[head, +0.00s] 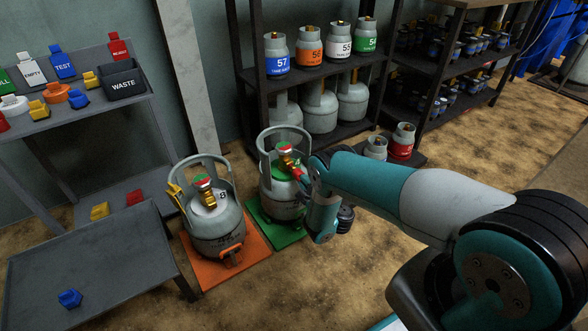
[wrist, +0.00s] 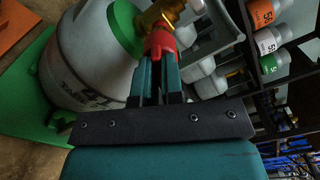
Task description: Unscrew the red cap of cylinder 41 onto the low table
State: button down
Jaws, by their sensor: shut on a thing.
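Cylinder 41 (head: 284,208) stands upright on the green scale (head: 262,233); it fills the upper left of the wrist view (wrist: 85,55), tilted by the camera angle, with a dark, partly hidden number. Its brass valve (wrist: 155,16) carries the red cap (wrist: 160,40) on its outlet. My gripper (head: 303,174) reaches the valve from the right, its fingers (wrist: 158,62) shut on the red cap. The cap appears still against the brass outlet; the thread is hidden. The low table (head: 110,262) stands at the front left, mostly bare.
A blue item (head: 70,298) lies on the low table. Another cylinder (head: 213,222) stands on an orange scale (head: 240,258), between the low table and cylinder 41. A rack (head: 320,70) with several cylinders is behind. A tag shelf with a waste bin (head: 123,82) is at the back left.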

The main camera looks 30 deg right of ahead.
jog(key=s+p, duration=0.2)
jog(key=p, duration=0.1)
jog(key=s+p, duration=0.4)
jog(key=p, duration=0.1)
jog(key=shift+d+p, duration=0.3)
jog(key=shift+d, duration=0.05)
dwell(0.4)
jog(key=shift+w, duration=0.1)
jog(key=w+b, duration=0.2)
jog(key=b, duration=0.1)
jog(key=w+b, duration=0.3)
jog(key=b, duration=0.2)
jog(key=shift+w+a+b, duration=0.3)
jog(key=shift+w+a, duration=0.05)
jog(key=shift+w, duration=0.05)
